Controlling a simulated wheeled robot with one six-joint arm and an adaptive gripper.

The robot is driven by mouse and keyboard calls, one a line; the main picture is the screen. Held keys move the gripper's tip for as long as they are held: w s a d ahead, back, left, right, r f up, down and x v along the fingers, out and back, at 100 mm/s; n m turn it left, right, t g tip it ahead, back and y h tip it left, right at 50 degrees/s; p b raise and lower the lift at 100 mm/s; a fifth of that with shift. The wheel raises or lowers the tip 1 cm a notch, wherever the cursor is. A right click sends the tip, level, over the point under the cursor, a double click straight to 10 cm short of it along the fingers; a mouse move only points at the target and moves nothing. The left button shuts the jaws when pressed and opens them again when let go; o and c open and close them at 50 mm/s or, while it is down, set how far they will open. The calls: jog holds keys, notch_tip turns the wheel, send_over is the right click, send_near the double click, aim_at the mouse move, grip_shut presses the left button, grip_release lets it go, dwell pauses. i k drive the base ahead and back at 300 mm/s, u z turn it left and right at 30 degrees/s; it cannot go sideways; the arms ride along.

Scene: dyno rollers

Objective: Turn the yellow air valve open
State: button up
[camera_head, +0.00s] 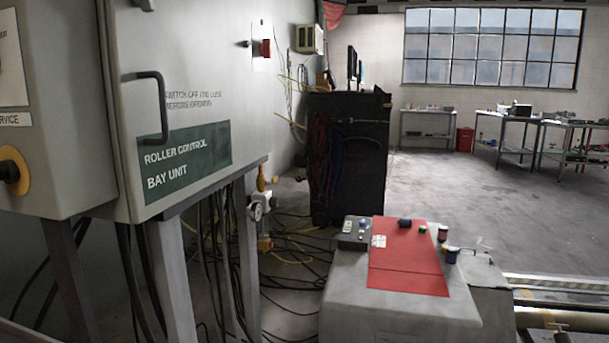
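A small yellow lever-like part (261,178) stands upright on an air fitting beside the right leg of the control cabinet stand, and it looks like the yellow air valve. A round white-faced gauge (256,211) sits just below it. A second small yellow part (265,244) shows lower on the same fitting. These parts are small, and I cannot tell whether the valve is open or closed. My gripper is not in view.
The grey cabinet (190,85) marked "ROLLER CONTROL BAY UNIT" fills the left. Black cables (210,250) hang beneath it and spread over the floor. A grey console (400,315) with a red top stands right of the valve. Open floor (470,195) lies behind.

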aim_at(275, 178)
jog(key=u, duration=0.1)
jog(key=i, duration=0.9)
jog(key=u, duration=0.3)
jog(key=k, duration=0.5)
jog(key=z, duration=0.5)
jog(key=i, duration=0.9)
jog(key=u, duration=0.7)
